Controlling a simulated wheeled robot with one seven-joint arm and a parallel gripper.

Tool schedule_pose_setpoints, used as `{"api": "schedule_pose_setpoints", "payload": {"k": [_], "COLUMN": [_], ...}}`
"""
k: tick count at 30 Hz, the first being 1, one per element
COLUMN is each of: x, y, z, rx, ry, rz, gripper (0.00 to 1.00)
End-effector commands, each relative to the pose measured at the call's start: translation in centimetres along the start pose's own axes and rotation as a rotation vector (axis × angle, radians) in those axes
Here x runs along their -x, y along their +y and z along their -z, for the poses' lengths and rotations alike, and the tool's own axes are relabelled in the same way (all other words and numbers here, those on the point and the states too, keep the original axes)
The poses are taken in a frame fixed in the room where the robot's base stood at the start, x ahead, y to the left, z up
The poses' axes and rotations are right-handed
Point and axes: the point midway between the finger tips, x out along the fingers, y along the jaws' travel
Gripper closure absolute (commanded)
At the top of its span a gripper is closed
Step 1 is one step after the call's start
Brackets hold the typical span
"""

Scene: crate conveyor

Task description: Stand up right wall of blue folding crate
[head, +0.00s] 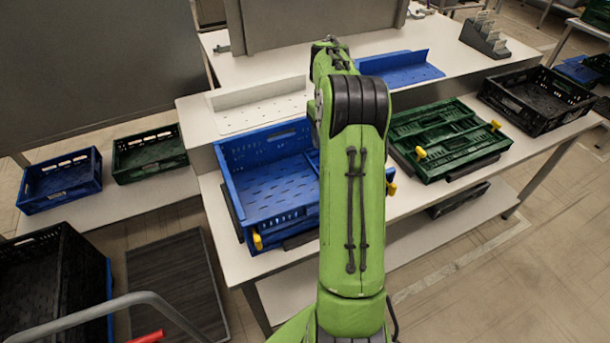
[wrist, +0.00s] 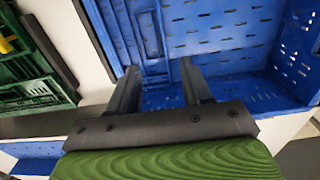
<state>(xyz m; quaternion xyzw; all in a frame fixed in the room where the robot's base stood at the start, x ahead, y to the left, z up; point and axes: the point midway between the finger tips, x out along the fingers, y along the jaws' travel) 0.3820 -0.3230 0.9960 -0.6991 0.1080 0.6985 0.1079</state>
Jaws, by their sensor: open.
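The blue folding crate (head: 228,178) stands on the white table in the head view, with its back and left walls upright. My arm covers much of its right side. In the wrist view, turned round relative to the head view, the crate's right wall (wrist: 150,32) appears as a ribbed panel lying folded down inside, over the perforated floor (wrist: 215,25). My gripper (wrist: 160,76) is open and empty, its two dark fingers apart over the crate near the folded panel. Whether a finger touches the crate I cannot tell. The gripper is hidden behind my arm in the head view.
A folded green crate (head: 450,148) lies to the right, with a black crate (head: 545,108) beyond it. A white perforated panel (head: 262,116) and a blue panel (head: 402,78) lie behind. Smaller blue (head: 60,185) and green (head: 150,160) crates stand at the left.

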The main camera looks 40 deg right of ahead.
Motion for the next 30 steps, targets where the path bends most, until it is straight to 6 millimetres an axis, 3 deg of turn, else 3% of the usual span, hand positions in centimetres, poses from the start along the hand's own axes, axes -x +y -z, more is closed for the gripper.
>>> {"api": "schedule_pose_setpoints", "payload": {"k": [12, 16, 21, 29, 30], "x": [-10.5, -13.2, -14.7, -14.8, -14.8], "y": [-0.1, -0.1, -0.1, -0.1, -0.1], "z": [-0.1, -0.1, 0.0, 0.0, 0.0], "rx": [0.0, 0.0, 0.001, 0.001, 0.001], "ry": [-0.005, -0.005, -0.001, -0.001, -0.001], "rz": [0.002, 0.002, 0.0, 0.0, -0.001], "gripper": [0.51, 0.51, 0.51, 0.51, 0.57]}}
